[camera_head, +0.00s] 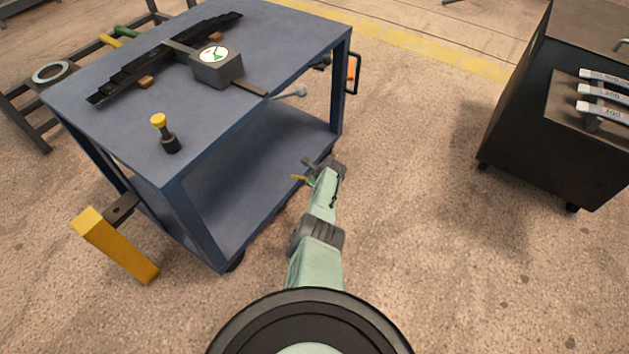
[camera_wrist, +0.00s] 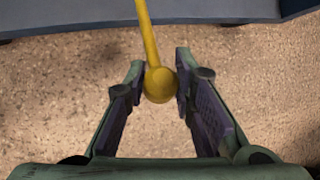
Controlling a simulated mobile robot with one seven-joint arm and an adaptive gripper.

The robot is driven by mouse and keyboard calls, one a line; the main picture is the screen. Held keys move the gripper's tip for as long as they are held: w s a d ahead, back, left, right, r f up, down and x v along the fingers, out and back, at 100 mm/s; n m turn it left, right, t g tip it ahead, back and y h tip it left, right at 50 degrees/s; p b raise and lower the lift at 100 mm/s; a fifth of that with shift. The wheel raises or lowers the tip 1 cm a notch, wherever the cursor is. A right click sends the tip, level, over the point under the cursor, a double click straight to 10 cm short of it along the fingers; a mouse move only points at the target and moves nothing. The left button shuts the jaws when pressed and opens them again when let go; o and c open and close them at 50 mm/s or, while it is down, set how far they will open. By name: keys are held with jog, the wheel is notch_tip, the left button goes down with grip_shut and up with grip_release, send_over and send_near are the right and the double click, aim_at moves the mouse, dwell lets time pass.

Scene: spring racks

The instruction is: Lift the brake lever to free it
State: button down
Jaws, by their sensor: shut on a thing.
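The brake lever (camera_wrist: 149,35) is a thin yellow rod ending in a round yellow knob (camera_wrist: 160,84) in the wrist view. It comes down from the cart's edge at the top of that view. My gripper (camera_wrist: 158,82) is shut on the knob, which sits between the two finger pads. In the head view my gripper (camera_head: 311,170) is low beside the open lower side of the blue cart. A short yellow piece of the lever (camera_head: 298,178) shows at its left there. The fingers are small in that view and the lever's pivot cannot be made out.
The blue cart (camera_head: 100,95) carries a dark rack with a dial box (camera_head: 215,68) and a yellow-topped post (camera_head: 165,133). A yellow block (camera_head: 115,245) juts from its near left corner. A dark cabinet (camera_head: 530,130) stands at right, with open floor between.

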jog(key=shift+w+a+r, duration=0.25)
jog(key=shift+w+r, duration=0.1)
jog(key=shift+r, duration=0.25)
jog(key=shift+w, duration=0.1)
jog(key=c, duration=1.8)
grip_release()
jog(key=shift+a, duration=0.1)
jog(key=o, duration=0.5)
jog(key=shift+f, duration=0.1)
jog(key=shift+c, duration=0.2)
jog(key=shift+s, duration=0.2)
jog(key=shift+s, duration=0.1)
jog(key=v, duration=1.2)
jog(key=shift+f, duration=0.1)
